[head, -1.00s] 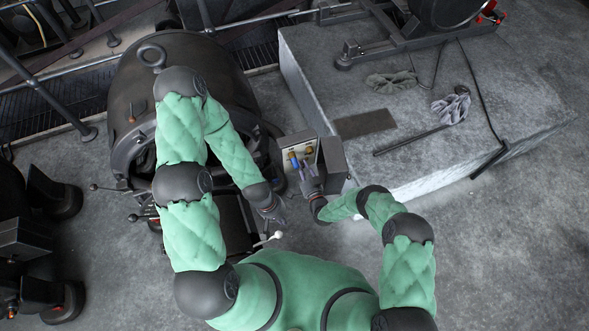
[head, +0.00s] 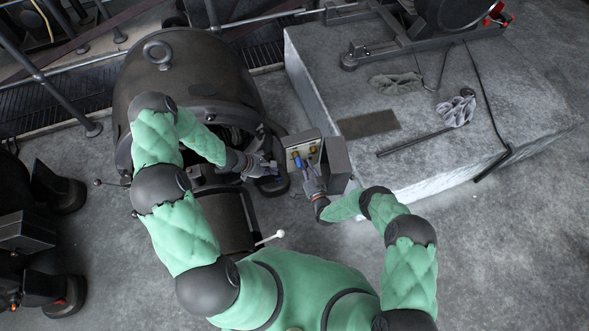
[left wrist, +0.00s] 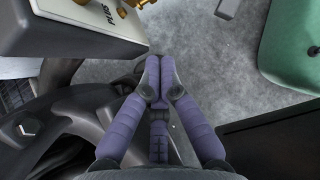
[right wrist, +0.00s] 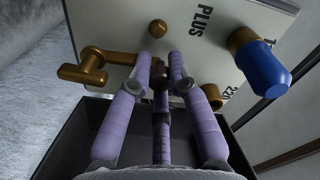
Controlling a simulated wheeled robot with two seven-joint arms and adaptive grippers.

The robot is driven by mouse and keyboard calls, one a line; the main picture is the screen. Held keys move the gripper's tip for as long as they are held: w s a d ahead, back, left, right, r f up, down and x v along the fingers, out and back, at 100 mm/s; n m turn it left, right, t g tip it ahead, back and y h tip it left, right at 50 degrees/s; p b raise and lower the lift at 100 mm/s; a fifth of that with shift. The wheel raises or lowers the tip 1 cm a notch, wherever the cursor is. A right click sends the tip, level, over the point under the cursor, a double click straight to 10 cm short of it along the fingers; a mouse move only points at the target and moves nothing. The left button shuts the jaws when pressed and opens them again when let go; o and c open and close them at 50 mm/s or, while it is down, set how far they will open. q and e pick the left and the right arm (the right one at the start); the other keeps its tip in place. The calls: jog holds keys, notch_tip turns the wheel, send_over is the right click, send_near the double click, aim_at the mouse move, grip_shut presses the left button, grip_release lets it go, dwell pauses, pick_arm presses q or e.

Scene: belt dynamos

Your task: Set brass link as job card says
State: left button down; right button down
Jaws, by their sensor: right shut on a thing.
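The terminal box has a pale panel (right wrist: 130,30) printed PLUS; it also shows in the head view (head: 302,141). A brass elbow-shaped piece (right wrist: 85,65) sits at its left, a brass stud (right wrist: 157,28) near the middle, and a blue-capped brass terminal (right wrist: 262,65) at the right. My right gripper (right wrist: 162,65) is at the panel, shut on a small dark brass piece (right wrist: 160,76), mostly hidden by the fingers; I cannot tell whether it is the link. My left gripper (left wrist: 160,76) is shut with nothing visible between its tips, left of the box.
The large dark dynamo (head: 190,80) stands left of the box, close to my left arm. No job card is recognisable.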

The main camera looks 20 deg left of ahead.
pick_arm(q)
jog(key=w+d+f, duration=0.5)
jog(key=d+f, duration=0.1)
jog(key=d, duration=0.2)
jog(key=shift+w, duration=0.4)
jog(key=shift+d+r, duration=0.1)
jog(key=shift+d, duration=0.05)
